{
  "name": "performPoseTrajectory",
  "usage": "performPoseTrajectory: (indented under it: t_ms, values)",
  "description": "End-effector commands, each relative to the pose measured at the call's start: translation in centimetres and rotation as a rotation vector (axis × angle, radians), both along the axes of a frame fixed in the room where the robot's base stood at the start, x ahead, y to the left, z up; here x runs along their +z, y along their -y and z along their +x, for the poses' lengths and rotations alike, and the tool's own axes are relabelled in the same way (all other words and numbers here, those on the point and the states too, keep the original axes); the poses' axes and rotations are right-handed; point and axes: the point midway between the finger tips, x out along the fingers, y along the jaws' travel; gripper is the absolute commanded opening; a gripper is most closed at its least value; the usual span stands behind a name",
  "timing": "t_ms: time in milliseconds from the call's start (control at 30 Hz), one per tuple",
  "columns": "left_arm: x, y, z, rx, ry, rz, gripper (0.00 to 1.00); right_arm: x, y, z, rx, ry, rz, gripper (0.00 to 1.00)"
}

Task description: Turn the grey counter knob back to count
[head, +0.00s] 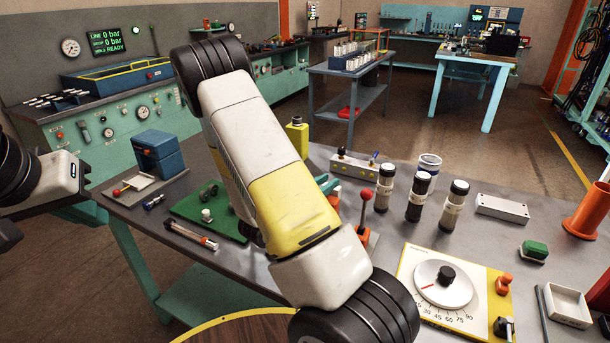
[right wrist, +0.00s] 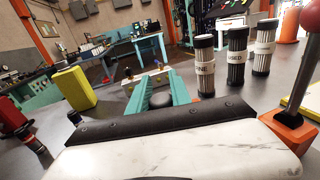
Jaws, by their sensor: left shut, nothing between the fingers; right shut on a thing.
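A pale grey box (head: 355,166) with small controls on top, one of them blue, stands toward the back of the table. It also shows in the right wrist view (right wrist: 134,84), straight beyond my right gripper. My right gripper's teal fingers (right wrist: 160,84) are together at the near side of this box, shut on what appears to be the grey counter knob. The fingers hide the knob, so its setting cannot be told. In the head view my right arm covers most of that gripper (head: 328,185). My left gripper (head: 92,212) is shut and empty at the table's left end.
Several black-and-white cylinders (head: 420,197) stand right of the box. A red-knobbed lever (head: 367,196) rises close to my right arm. A yellow block (right wrist: 72,88) stands left of the fingers. A dial panel (head: 445,285) lies at front right; a green board (head: 205,215) lies left.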

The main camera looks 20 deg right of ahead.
Motion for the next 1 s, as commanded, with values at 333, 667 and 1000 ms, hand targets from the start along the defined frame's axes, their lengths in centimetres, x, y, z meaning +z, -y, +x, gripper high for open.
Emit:
performPoseTrajectory:
  t_ms: [333, 667, 1000]
  values:
    - [0.0, 0.0, 0.0, 0.000, 0.000, 0.000, 0.00, 0.0, 0.0, 0.0, 0.000, -0.001, 0.000, 0.46]
    - [0.0, 0.0, 0.0, 0.000, 0.000, 0.000, 0.00, 0.0, -1.5, -0.6, 0.004, -0.001, 0.000, 0.46]
    - [0.0, 0.0, 0.0, 0.000, 0.000, 0.000, 0.00, 0.0, -6.3, -2.9, 0.004, -0.001, 0.000, 0.46]
